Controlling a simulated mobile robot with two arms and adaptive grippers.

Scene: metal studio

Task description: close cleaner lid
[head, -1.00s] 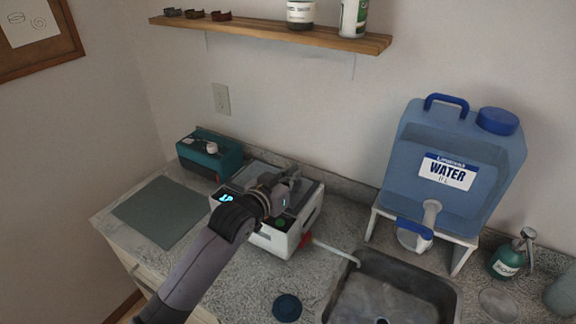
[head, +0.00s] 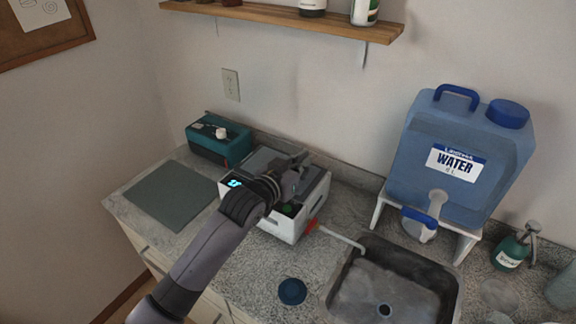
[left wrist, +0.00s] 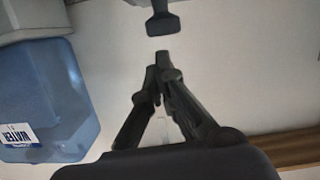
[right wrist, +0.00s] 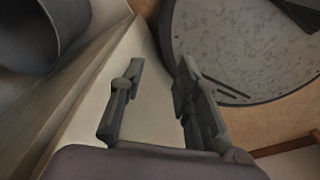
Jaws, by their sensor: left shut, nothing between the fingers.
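The cleaner is a white box (head: 285,229) with a grey top and a lit display, on the counter left of the sink. Its grey lid (head: 262,161) is partly covered by my left gripper (head: 301,163), so I cannot tell how far it is raised. My left gripper is over the cleaner's top. In the left wrist view its fingertips (left wrist: 160,70) are together and empty. A dark knob-like piece (left wrist: 163,24) is just past the tips, with a small gap in the picture. My right gripper (right wrist: 152,80) is open and empty, away from the cleaner.
A teal box (head: 218,145) is behind left of the cleaner, and a grey mat (head: 170,194) lies left. A blue water jug (head: 460,150) stands right, above the sink (head: 392,285). A dark blue cap (head: 292,291) lies in front. A wooden shelf (head: 290,20) is overhead.

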